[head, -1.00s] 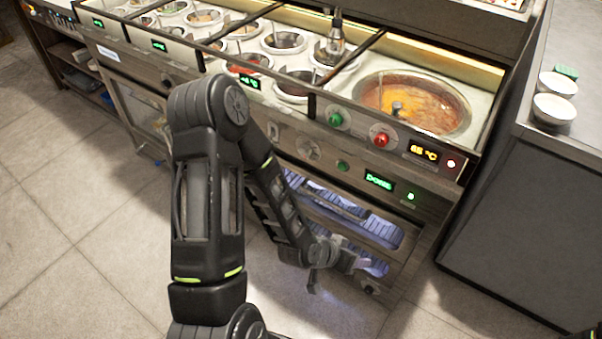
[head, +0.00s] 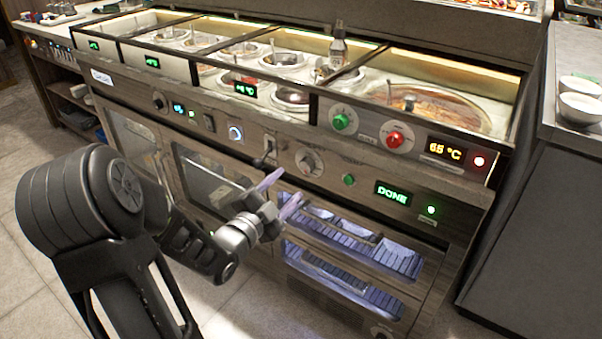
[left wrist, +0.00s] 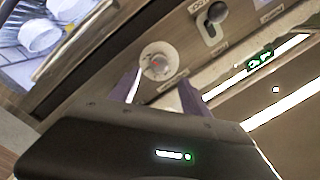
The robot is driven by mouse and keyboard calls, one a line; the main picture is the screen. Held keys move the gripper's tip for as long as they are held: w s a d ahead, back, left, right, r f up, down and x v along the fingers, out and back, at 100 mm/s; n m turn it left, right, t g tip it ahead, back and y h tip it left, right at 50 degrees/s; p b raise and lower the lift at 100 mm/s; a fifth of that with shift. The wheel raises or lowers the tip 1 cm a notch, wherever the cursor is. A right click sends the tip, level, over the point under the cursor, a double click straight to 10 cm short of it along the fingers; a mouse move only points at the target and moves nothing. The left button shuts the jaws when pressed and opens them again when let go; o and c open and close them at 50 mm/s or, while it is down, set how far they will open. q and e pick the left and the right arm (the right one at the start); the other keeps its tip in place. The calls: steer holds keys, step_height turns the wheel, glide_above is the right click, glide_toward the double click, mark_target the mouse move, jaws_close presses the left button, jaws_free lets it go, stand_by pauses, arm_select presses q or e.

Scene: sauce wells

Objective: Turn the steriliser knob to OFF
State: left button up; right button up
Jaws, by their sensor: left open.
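The steriliser knob (head: 309,161) is a pale round dial on the front panel, left of a green button (head: 348,180) and the lit DONE display (head: 394,195). In the left wrist view the knob (left wrist: 158,62) shows a small red mark and lies just beyond the fingertips; its setting is too small to read. My left gripper (head: 280,192) is open and empty, its purple fingers pointing at the panel, a little below and left of the knob and apart from it. Its fingers also show in the left wrist view (left wrist: 160,90). My right gripper is out of view.
A small black lever (head: 266,150) sits left of the knob. Above are a green knob (head: 342,121) and a red knob (head: 394,139). Below is the lit glass-fronted steriliser cabinet (head: 350,250). A grey counter (head: 520,215) with white bowls stands at the right.

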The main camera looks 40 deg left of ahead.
mark_target(304, 168)
arm_select(q)
steer(key=w, duration=0.5)
steer(key=w+b, duration=0.1)
steer(key=w, duration=0.1)
steer(key=shift+w+a, duration=0.3)
steer(key=shift+a, duration=0.1)
jaws_close()
